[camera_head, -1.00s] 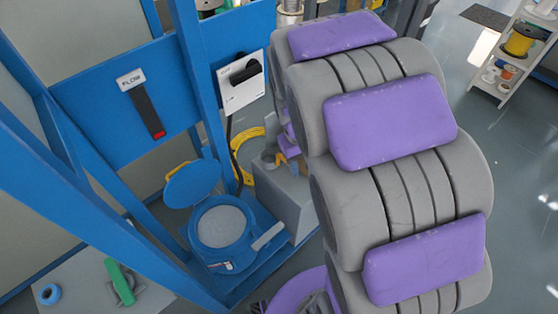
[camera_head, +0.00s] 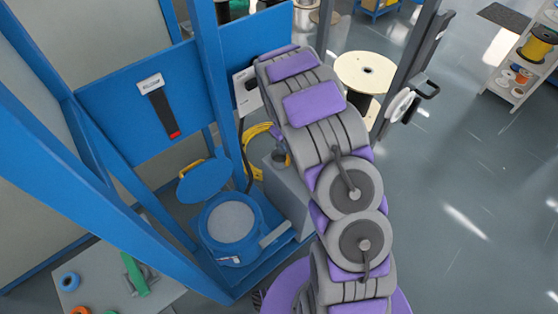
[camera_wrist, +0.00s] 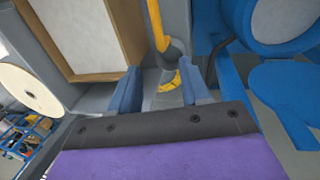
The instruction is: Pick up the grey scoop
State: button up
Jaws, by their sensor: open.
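My gripper (camera_wrist: 159,90) is open in the wrist view, with its two blue fingers apart. In the wrist view, a grey rounded piece (camera_wrist: 172,50) at the end of a yellow bar (camera_wrist: 155,24) shows beyond the gap between the fingers. I cannot tell whether it is the grey scoop. In the head view, a small grey cup-like piece (camera_head: 280,159) shows by the top of a grey box (camera_head: 291,197), partly hidden by my arm. A pale grey bar (camera_head: 275,235) lies beside the blue bin. My gripper is hidden behind my arm in the head view.
The round blue bin (camera_head: 231,254) holds pale material, with its lid (camera_head: 204,181) raised. Blue frame posts (camera_head: 208,80) and a yellow coil (camera_head: 256,137) stand close by. A wooden-rimmed pale panel (camera_wrist: 78,35) is near the left finger. Open floor (camera_head: 470,150) lies right.

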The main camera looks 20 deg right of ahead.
jog(key=d+f+b, duration=0.1)
jog(key=f, duration=0.4)
jog(key=d+f+b, duration=0.1)
jog(key=f+b, duration=0.1)
jog(key=f, duration=0.4)
jog(key=d+f+b, duration=0.1)
jog(key=f, duration=0.4)
jog(key=shift+w+d+f, duration=0.15)
jog(key=shift+w+d, duration=0.2)
jog(key=shift+w, duration=0.05)
jog(key=shift+a, duration=0.1)
jog(key=shift+c, duration=0.7)
grip_shut()
